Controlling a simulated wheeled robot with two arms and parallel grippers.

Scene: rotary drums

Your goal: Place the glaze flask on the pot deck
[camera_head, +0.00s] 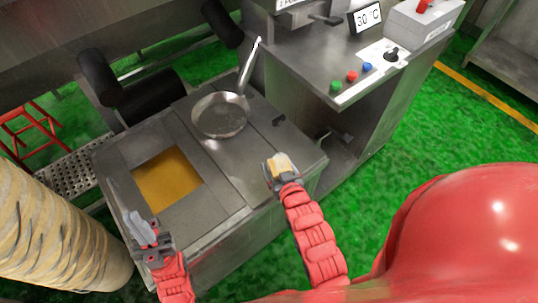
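A small cream and amber object (281,162), which looks like the glaze flask, sits between the fingers of my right gripper (279,167). It is over the front right edge of the steel deck (245,165); the fingers hide part of it. My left gripper (124,200) is at the deck's left front corner, its grey fingers apart with nothing between them. The deck has a square opening with amber liquid (167,180) on its left.
A steel pan (220,115) with a long upright handle rests at the back of the deck. A control console (345,65) with coloured buttons stands behind right. A ribbed tan column (50,235) is at left. The deck's right front part is bare.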

